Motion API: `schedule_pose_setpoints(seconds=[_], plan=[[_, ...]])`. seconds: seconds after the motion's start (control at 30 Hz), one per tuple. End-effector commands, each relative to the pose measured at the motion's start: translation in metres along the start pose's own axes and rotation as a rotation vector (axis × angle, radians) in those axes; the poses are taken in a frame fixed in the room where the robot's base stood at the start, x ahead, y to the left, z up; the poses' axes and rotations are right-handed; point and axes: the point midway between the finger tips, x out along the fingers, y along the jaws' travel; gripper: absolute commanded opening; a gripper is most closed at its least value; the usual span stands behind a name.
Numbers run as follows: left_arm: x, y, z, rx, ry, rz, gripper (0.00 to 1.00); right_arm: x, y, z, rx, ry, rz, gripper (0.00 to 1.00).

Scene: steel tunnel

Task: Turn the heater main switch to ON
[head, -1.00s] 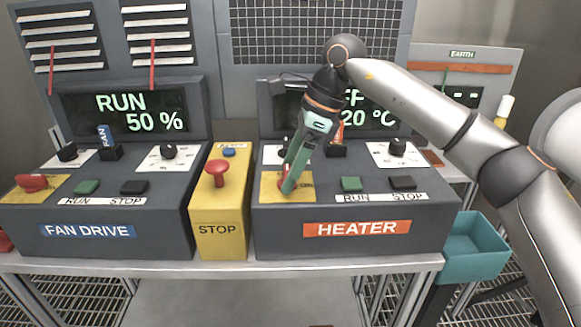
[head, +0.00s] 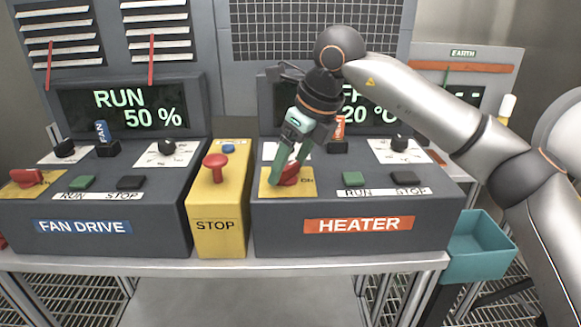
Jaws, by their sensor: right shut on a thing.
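The heater console (head: 430,225) stands at centre right with an orange HEATER label. Its red main switch (head: 290,178) sits on a yellow plate (head: 268,190) at the console's left. My right gripper (head: 285,180) reaches down from above and is shut on the red switch handle, its fingers on either side. Part of the word ON shows on the plate to the right of the handle. The handle's exact angle is partly hidden by the fingers. The heater display (head: 370,118) reads partly "20 °C"; my arm hides the rest. My left gripper is not in view.
A yellow STOP box (head: 220,210) with a red mushroom button (head: 215,165) stands close to the left. The fan drive console (head: 110,215) is beyond it, showing RUN 50 %. A teal bin (head: 478,245) hangs at the right.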

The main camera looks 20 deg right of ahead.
Motion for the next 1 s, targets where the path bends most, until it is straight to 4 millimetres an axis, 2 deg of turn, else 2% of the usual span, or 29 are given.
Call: schedule_pose_setpoints(seconds=[0.4,0.7,1.0], plan=[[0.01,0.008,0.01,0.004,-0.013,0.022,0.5,0.001,0.003,0.001,0.364,-0.001,-0.154,0.22],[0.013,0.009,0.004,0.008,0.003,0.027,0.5,0.001,0.004,0.002,0.605,0.0,-0.253,0.22],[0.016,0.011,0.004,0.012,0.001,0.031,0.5,0.001,0.004,0.002,0.764,0.0,-0.318,0.22]])
